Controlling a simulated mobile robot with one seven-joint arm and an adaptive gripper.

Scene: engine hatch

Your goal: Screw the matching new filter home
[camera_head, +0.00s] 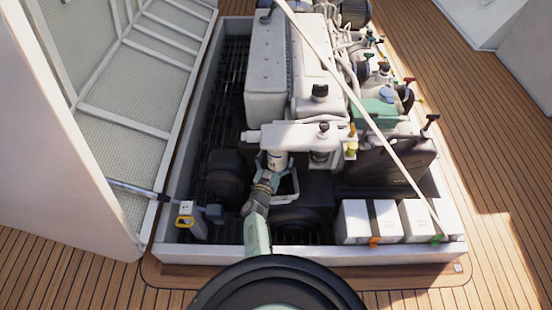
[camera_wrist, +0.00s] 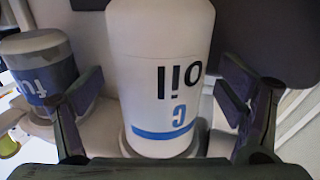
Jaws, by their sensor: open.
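A white oil filter (camera_wrist: 160,70) fills the middle of the wrist view. It has black "oil" lettering, a letter that looks like C, and a blue band. My gripper (camera_wrist: 160,108) is open, with one finger on each side of it; whether they touch is unclear. In the head view the filter (camera_head: 277,160) is under the left part of a white housing (camera_head: 290,135), with my gripper (camera_head: 274,177) just below. A grey-and-white filter (camera_wrist: 40,65) with a blue "fu" label stands beside it. Its seating and thread are hidden.
A second canister (camera_head: 320,157) hangs close to the right under the housing. White boxes (camera_head: 355,222) stand at the bay's front right. A yellow-and-white device (camera_head: 187,222) is at the front left. A pale rod (camera_head: 360,105) crosses above the engine.

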